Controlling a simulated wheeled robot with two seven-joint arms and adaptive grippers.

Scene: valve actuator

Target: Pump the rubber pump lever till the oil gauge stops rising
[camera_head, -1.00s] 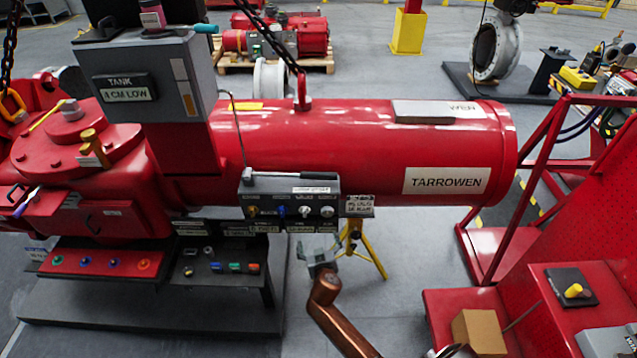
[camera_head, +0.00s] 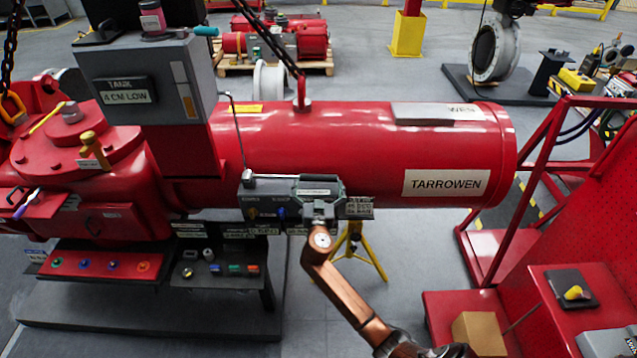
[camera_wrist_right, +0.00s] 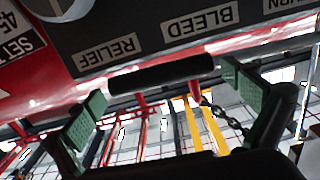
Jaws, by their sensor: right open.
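My right gripper (camera_head: 319,190) is in front of the pump block (camera_head: 247,198), at its right half. It also shows in the right wrist view (camera_wrist_right: 163,98), with its green pads apart. A black cylindrical lever grip (camera_wrist_right: 160,73) lies crosswise between the pads, with gaps at both ends. In the head view the lever's grey bar (camera_head: 278,178) lies level along the block's top, and my gripper covers its end. The tank box carries a sign (camera_head: 125,90) reading "TANK 4 CM LOW" and an upright gauge strip (camera_head: 185,88), orange in its lower part. My left gripper is out of view.
A thin upright rod (camera_head: 237,130) stands by the lever. Knobs and labels line the block's front, partly behind my gripper. A large red cylinder (camera_head: 360,150) is behind. A red stand with a cardboard box (camera_head: 478,333) is at the lower right.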

